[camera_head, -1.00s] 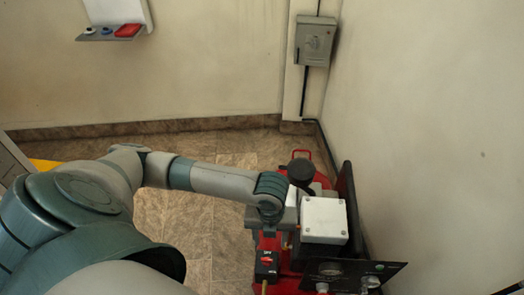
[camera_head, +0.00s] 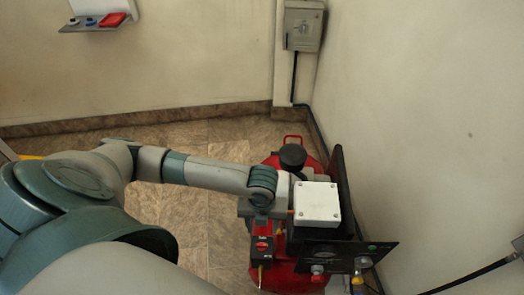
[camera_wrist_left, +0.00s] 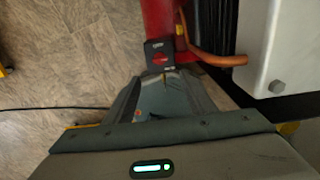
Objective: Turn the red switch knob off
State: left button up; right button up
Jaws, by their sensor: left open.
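The red switch knob (camera_head: 262,245) sits on a small black switch box (camera_head: 262,256) on the red machine in the head view. It also shows in the left wrist view as a red knob (camera_wrist_left: 159,58) on the black box, just beyond the fingertips. My left gripper (camera_head: 263,217) is above the box in the head picture, its fingers largely hidden by the wrist. In the left wrist view my left gripper (camera_wrist_left: 167,84) is open, with the box close in front of its fingers; whether they touch is unclear. My right gripper is out of view.
A white junction box (camera_head: 317,201) and a dark gauge panel (camera_head: 345,257) are right of the knob. An orange hose (camera_wrist_left: 215,58) curves beside it in the wrist view. A wall stands to the right; the tiled floor (camera_head: 180,215) is open on the left.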

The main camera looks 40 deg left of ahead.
aim_at(262, 244)
pick_arm(q)
notch_tip(262, 244, down, 14)
jog(key=shift+r+p, duration=0.25)
jog(key=shift+p, duration=0.7)
jog(key=c, duration=1)
jog(key=shift+c, duration=0.2)
